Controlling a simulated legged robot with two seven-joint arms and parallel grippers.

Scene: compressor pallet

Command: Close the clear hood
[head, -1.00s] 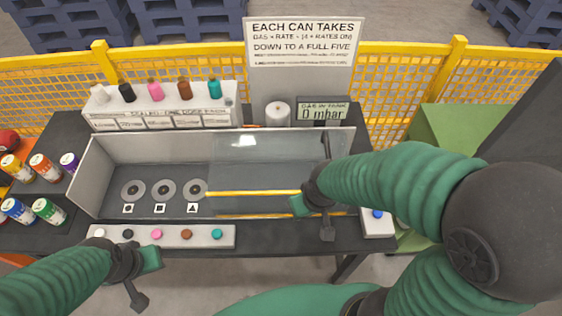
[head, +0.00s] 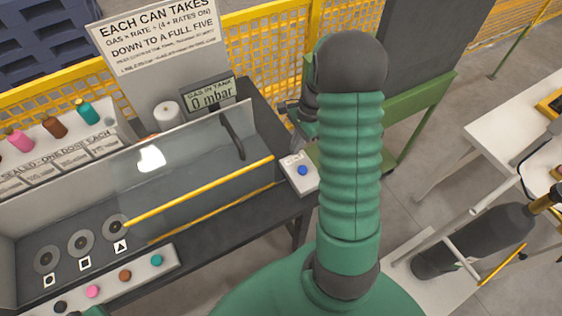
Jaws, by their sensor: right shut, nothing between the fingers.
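The clear hood (head: 195,185) is a transparent panel over the right part of the grey box, with a yellow front edge (head: 200,190) and a dark bar (head: 232,135) near its right end. A second yellow strip (head: 215,213) runs lower, along the box front, with a visible gap between the two. My right gripper (head: 294,118) is shut and empty, right of the hood and apart from it, partly hidden by my right arm. My left gripper is not clearly in view.
Three round discs (head: 81,243) lie in the box's open left part. A button strip (head: 125,283) runs along the front. A white block with a blue button (head: 301,171) stands right of the box. The display (head: 210,95) reads 0 mbar. A gas cylinder (head: 475,240) lies far right.

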